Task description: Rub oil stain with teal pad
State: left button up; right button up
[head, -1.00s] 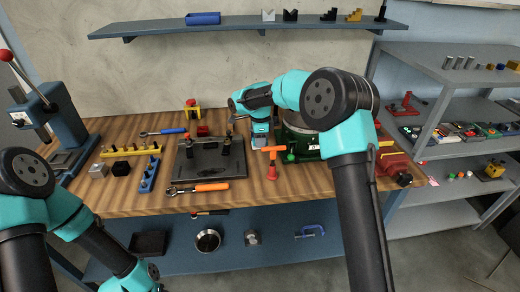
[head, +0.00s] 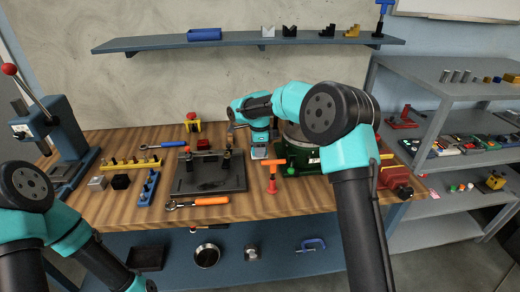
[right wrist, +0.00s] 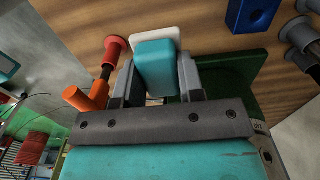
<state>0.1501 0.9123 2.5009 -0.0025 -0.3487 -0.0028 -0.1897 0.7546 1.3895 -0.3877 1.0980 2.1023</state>
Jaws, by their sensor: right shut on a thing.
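My right gripper (head: 259,152) is over the bench, between the dark plate and the green machine. In the right wrist view, my right gripper (right wrist: 157,66) is shut on the teal pad (right wrist: 155,70), a block with a white layer (right wrist: 157,38) at its far end. The pad is too small in the head view to make out clearly. A faint darker patch (head: 207,186) shows on the dark plate (head: 236,183); I cannot tell whether it is the oil stain. My left arm is low at the left, and its gripper is out of view.
An orange-handled tool (head: 271,178) and a green machine (head: 298,166) stand close to my right gripper. An orange-handled ratchet (head: 210,201) lies before the plate. A blue block (head: 148,189) and a blue press (head: 68,140) are at the left.

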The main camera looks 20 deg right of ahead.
jog(key=s+a, duration=0.2)
jog(key=a, duration=2.3)
jog(key=shift+s+a, duration=0.15)
jog(key=shift+s, duration=0.15)
